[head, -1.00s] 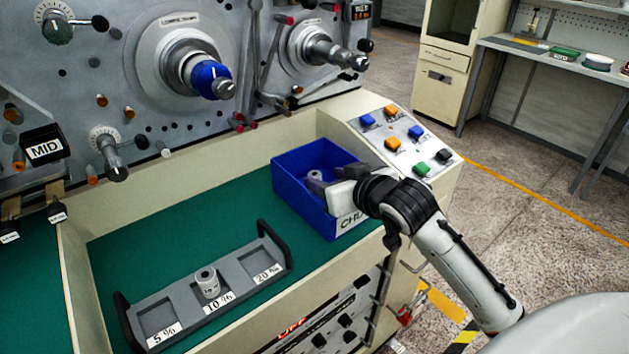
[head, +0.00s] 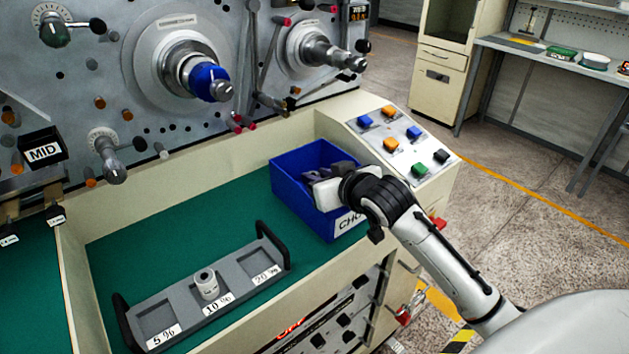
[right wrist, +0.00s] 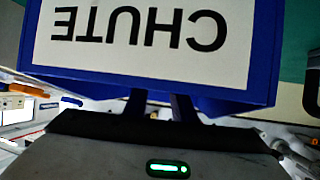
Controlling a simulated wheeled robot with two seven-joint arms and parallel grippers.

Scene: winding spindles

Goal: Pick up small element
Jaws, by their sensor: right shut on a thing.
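My right gripper (head: 322,175) reaches over the front wall of the blue box (head: 290,203) labelled CHUTE. It is shut on a small grey element (head: 312,177), which is mostly hidden by the fingers and the box. In the right wrist view the fingers (right wrist: 160,104) pass behind the blue wall (right wrist: 262,50), and their tips are hidden. Another small grey cylinder (head: 206,281) stands upright in the middle, 10 % compartment of the grey tray (head: 235,267). My left gripper is not in view.
The tray's 5 % and 20 % compartments look empty. Green worktop (head: 130,237) is free between tray and box. A sloped button panel (head: 405,150) stands right of the box. The machine wall with spindles (head: 205,75) rises behind.

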